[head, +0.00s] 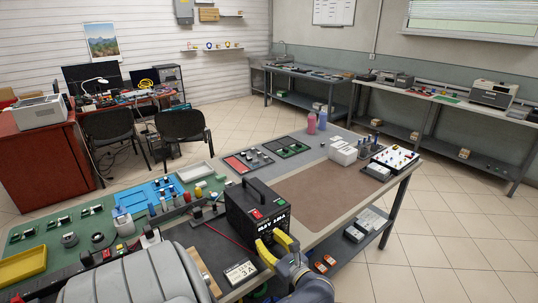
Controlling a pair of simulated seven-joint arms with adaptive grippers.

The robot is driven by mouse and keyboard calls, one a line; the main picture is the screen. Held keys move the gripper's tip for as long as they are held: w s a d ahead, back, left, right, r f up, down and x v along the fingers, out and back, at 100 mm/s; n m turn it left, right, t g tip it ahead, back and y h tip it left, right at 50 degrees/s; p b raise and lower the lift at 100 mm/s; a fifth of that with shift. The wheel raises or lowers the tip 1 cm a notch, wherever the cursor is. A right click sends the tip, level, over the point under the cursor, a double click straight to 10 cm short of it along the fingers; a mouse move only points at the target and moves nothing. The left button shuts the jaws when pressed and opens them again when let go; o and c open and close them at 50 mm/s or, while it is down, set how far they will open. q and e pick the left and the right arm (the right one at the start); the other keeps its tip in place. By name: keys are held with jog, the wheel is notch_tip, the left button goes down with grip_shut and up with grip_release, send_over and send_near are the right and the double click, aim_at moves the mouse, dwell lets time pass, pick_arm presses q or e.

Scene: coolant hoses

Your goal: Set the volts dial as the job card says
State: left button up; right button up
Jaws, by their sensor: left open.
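A black power supply box (259,208) with a top handle stands on the bench. Its front carries a small red display or switch, a green one and white lettering that seems to read "MAX 10A". I cannot make out the volts dial; the gripper covers the lower right of the front. A white card (241,271) lies in front of the box; it seems to end in "3 A", the rest is too small. My left gripper (276,246), with yellow fingers, is open close to the front of the box; contact cannot be told. My right gripper is not in view.
A brown mat (328,192) lies clear right of the box. A white board with coloured pegs (396,158) and a white box (343,155) stand beyond it. Green mats with small parts, a yellow tray (22,265) and a blue tray (150,193) are left.

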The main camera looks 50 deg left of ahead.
pick_arm(q)
grip_shut()
dwell(0.3)
dwell(0.3)
